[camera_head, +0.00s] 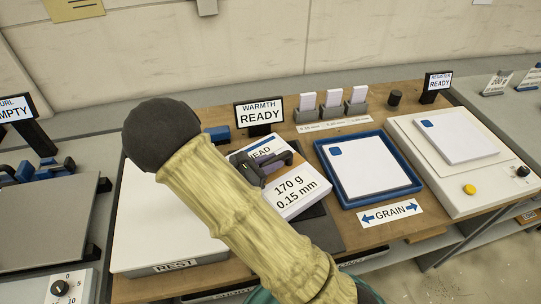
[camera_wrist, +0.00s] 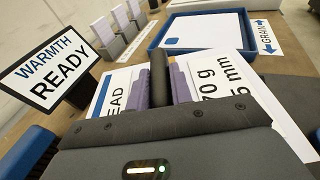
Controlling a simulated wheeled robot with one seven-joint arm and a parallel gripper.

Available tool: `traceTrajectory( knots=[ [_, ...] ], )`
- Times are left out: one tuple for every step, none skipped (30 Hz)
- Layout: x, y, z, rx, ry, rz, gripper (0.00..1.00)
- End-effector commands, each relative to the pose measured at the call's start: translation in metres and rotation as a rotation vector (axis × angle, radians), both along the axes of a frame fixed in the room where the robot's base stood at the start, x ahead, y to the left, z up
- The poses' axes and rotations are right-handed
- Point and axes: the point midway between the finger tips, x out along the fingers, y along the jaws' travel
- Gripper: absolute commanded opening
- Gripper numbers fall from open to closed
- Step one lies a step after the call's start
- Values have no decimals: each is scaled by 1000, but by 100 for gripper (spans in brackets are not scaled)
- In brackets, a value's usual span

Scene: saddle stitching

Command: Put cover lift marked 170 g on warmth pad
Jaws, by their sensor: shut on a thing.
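The cover lift marked 170 g and 0.15 mm (camera_head: 290,190) is a white block with a blue stripe and the partly covered word HEAD. My gripper (camera_head: 264,168) is shut on the lift near its middle. In the wrist view, my gripper's purple-grey pads (camera_wrist: 160,84) close on a dark upright piece, with the lift's white top (camera_wrist: 228,70) showing around them. The dark warmth pad (camera_head: 322,230) shows past the lift's right and front edges, behind my arm. The lift is over the pad; I cannot tell whether they touch.
The WARMTH READY sign (camera_head: 259,115) stands behind the lift. A blue tray (camera_head: 414,186) holding a white sheet stack is close on the right. Small card holders (camera_head: 333,112) stand behind it. The white REST board (camera_head: 150,225) lies left, and a register station (camera_head: 455,190) far right.

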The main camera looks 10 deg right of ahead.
Motion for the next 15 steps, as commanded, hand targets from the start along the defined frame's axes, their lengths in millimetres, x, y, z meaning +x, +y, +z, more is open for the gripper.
traceTrajectory(
  knots=[
    [1,-1,0,-4,-5,-2,0],
    [1,-1,-1,-4,-5,-2,0],
    [0,-1,-1,-4,-6,-2,0],
    [1,-1,-1,-4,-6,-2,0],
    [1,-1,-1,-4,-7,-2,0],
    [1,-1,-1,-4,-7,-2,0],
    [1,-1,-1,-4,-7,-2,0],
    [1,-1,-1,-4,-6,-2,0],
    [1,-1,-1,-4,-6,-2,0],
    [1,-1,-1,-4,-6,-2,0],
    [1,-1,-2,-4,-6,-2,0],
    [1,-1,-3,-4,-6,-2,0],
    [1,-1,-4,-4,-6,-2,0],
    [0,0,-6,-1,-1,0,24],
    [0,0,-6,0,-2,0,31]
  ],
)
